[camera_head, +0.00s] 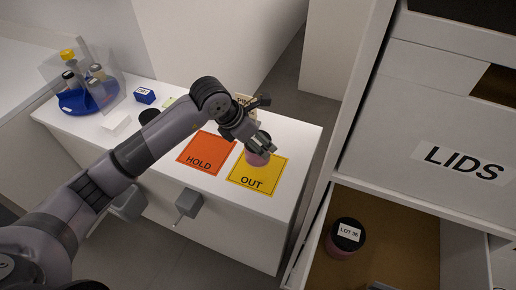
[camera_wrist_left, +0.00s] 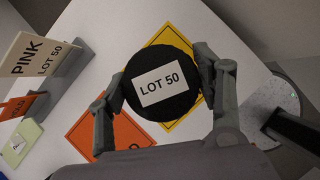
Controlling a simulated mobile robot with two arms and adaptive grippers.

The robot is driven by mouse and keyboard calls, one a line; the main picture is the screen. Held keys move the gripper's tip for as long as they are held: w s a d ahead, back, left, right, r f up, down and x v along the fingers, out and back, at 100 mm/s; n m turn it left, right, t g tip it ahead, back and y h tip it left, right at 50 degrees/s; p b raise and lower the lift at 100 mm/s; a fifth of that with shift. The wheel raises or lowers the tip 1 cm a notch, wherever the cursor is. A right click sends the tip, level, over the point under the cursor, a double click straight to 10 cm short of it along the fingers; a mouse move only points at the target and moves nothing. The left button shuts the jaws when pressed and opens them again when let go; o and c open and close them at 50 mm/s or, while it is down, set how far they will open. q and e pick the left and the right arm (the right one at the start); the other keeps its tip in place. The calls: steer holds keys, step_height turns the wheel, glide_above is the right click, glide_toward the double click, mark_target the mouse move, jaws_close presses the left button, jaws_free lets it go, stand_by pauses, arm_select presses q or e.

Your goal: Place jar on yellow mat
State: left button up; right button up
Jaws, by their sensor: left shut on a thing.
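My left gripper (camera_head: 262,146) is shut on a pink jar (camera_head: 256,157) with a black lid. In the left wrist view the lid (camera_wrist_left: 150,106) carries a white label reading LOT 50, with a finger on each side. The jar is upright at the upper part of the yellow mat (camera_head: 259,180) marked OUT. I cannot tell whether it touches the mat or is held just above it. The yellow mat also shows behind the jar in the left wrist view (camera_wrist_left: 179,40). My right gripper is not in view.
An orange HOLD mat (camera_head: 205,152) lies left of the yellow one. A sign reading PINK LOT 50 (camera_wrist_left: 38,54) stands behind. A blue holder (camera_head: 82,101) with bottles is at the far left. An open drawer (camera_head: 398,225) holds a LOT 35 jar (camera_head: 345,238) at lower right.

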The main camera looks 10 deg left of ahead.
arm_select(q)
step_height(320, 180, down, 5)
steer(key=shift+r+p, duration=0.1)
steer(key=shift+p, duration=0.4)
steer(key=shift+f, duration=0.3)
steer(key=o, duration=1.3)
steer(key=shift+c, duration=0.2)
steer(key=b+v, duration=0.3)
steer(key=v, duration=0.9)
